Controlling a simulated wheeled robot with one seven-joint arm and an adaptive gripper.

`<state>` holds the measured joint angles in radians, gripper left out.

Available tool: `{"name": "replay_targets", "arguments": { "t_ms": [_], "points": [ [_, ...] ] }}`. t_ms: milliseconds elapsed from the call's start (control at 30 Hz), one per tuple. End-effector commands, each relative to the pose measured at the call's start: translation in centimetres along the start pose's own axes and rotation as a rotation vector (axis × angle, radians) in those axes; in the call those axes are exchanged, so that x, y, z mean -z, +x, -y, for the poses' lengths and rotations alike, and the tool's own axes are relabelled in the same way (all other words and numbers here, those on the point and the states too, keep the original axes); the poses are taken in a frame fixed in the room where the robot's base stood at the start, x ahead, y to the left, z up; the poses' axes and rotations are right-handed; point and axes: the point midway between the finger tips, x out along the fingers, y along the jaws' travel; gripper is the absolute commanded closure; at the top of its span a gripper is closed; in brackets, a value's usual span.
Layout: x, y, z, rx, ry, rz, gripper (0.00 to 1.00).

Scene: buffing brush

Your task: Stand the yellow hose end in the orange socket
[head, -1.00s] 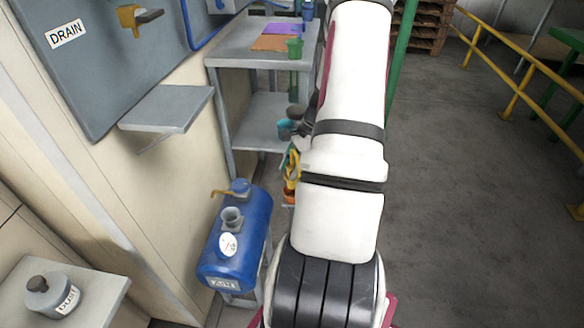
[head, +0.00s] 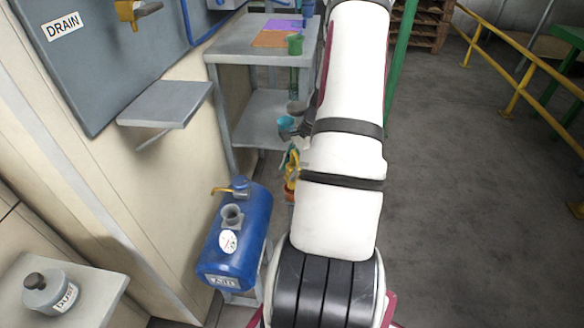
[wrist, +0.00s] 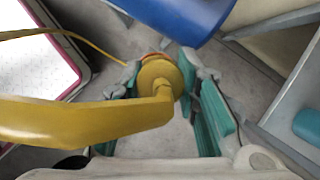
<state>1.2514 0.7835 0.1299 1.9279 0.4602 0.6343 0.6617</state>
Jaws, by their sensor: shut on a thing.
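The yellow hose end (wrist: 160,78) is between the teal fingers of my gripper (wrist: 170,92) in the wrist view, and the gripper is shut on it. Its yellow hose (wrist: 70,122) runs off to the left. In the head view the yellow hose end (head: 291,170) shows beside my arm, which partly covers it. The orange socket (head: 289,196) shows just below it. An orange rim (wrist: 150,57) peeks out behind the yellow flange in the wrist view; most of it is hidden. I cannot tell whether the hose end touches the socket or is inside it.
A blue tank (head: 236,240) stands left of the socket. A grey shelf table (head: 225,52) with a green cup (head: 295,44) is behind. A wall shelf (head: 165,103) juts out at left. The floor (head: 450,200) at right is clear up to a yellow railing (head: 520,92).

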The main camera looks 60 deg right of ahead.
Motion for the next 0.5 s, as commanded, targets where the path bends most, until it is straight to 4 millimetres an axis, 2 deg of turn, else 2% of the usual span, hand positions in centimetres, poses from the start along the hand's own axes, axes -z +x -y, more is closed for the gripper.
{"name": "replay_targets", "arguments": {
  "t_ms": [500],
  "points": [
    [0.17,0.40,0.00,0.000,0.000,0.000,1.00]
  ]
}}
